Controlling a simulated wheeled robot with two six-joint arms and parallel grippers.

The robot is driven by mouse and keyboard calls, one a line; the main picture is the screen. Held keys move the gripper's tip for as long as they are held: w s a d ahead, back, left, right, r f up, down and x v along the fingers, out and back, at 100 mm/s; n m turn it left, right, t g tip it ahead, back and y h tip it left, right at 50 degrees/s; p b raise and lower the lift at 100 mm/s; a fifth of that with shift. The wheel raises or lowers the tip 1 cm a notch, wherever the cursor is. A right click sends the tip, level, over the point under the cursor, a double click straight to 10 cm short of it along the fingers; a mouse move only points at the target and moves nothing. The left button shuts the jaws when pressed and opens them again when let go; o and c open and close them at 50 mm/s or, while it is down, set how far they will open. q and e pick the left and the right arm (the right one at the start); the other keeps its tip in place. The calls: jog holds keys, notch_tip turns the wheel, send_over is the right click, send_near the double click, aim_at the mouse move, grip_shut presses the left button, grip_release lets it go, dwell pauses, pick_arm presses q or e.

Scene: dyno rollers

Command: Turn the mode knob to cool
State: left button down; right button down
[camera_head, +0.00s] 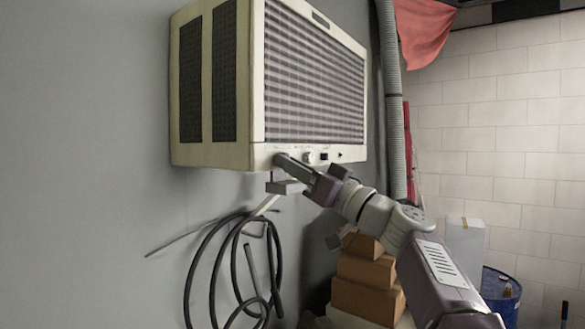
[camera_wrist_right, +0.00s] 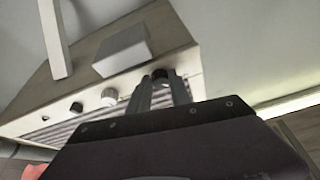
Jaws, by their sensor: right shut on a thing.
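A beige air conditioner (camera_head: 215,155) hangs on the grey wall. Its lower front strip carries a row of small controls. My right gripper (camera_head: 283,161) is shut on the dark knob at the left end of that row. In the wrist view the two fingers of my right gripper (camera_wrist_right: 162,84) sit around this dark knob (camera_wrist_right: 160,74), which they partly hide. A white knob (camera_head: 308,157) and a dark knob (camera_head: 324,156) are to its right. The wrist view shows the white knob (camera_wrist_right: 109,97) and the other dark knob (camera_wrist_right: 76,107) too. Setting marks are too small to read.
A pale block (camera_head: 286,187) is just under the unit, close to my right gripper. Black cable loops (camera_head: 230,262) hang on the wall below. A ribbed hose (camera_head: 394,120) runs down right of the unit. Brown boxes (camera_head: 365,297) are stacked below my right arm.

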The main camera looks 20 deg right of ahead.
jog(key=m+h+p, duration=0.2)
jog(key=m+p, duration=0.2)
jog(key=m, duration=0.3)
jog(key=r+m+h+p, duration=0.1)
jog(key=m+h+p, duration=0.2)
jog(key=m, duration=0.4)
jog(key=a+r+m+h+p, duration=0.1)
jog(key=m+h+p, duration=0.2)
jog(key=m+p, duration=0.2)
jog(key=shift+s+m+g, duration=0.35)
jog(key=shift+m+g, duration=0.05)
jog(key=shift+m, duration=0.7)
jog(key=shift+d+f+m+g+p, duration=0.15)
jog(key=shift+m+g+p, duration=0.25)
jog(key=shift+m+p, duration=0.8)
jog(key=shift+f+h, duration=0.15)
jog(key=shift+h, duration=0.15)
jog(key=c, duration=1.2)
grip_release()
